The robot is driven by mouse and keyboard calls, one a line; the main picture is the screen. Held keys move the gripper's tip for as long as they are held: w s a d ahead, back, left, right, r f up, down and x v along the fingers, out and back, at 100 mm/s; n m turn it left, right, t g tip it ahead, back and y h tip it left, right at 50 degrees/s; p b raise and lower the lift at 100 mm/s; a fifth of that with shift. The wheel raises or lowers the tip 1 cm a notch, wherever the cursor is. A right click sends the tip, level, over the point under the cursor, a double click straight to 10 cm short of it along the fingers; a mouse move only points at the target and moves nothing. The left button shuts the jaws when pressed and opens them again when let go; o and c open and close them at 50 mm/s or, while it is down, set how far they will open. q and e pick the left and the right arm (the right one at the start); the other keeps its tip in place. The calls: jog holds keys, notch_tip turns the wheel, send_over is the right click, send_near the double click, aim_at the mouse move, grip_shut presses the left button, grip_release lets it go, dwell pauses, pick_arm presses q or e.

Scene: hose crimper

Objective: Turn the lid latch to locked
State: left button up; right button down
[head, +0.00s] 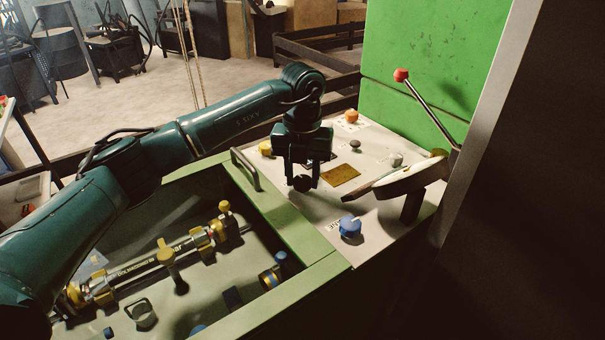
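My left gripper (303,182) points down over the pale control panel (318,205), just right of the metal handle (245,169) on the green-framed box. A small dark rounded part (302,184) shows at its fingertips. I cannot tell whether it is a knob or latch on the panel or part of the gripper, nor whether the fingers grip it. No part is clearly readable as the lid latch, and no locked mark can be read. A blue knob (350,226) beside a small label sits nearer the panel's front edge. My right gripper is not in view.
A yellow knob (266,147), orange knob (351,116), dark button (355,146) and brass plate (340,175) lie around the gripper. A red-tipped lever (401,76) and a disc-shaped part (408,180) rise at right. The green box (285,228) holds yellow fittings.

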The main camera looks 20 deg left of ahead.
pick_arm(q)
jog(key=c, duration=0.5)
jog(key=shift+m, duration=0.4)
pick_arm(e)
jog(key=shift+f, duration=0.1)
pick_arm(q)
jog(key=shift+m+b, duration=0.35)
jog(key=shift+m, duration=0.65)
jog(key=m+b, duration=0.1)
jog(key=m, duration=0.9)
jog(key=shift+b, duration=0.4)
jog(key=m, duration=0.5)
jog(key=shift+r, duration=0.1)
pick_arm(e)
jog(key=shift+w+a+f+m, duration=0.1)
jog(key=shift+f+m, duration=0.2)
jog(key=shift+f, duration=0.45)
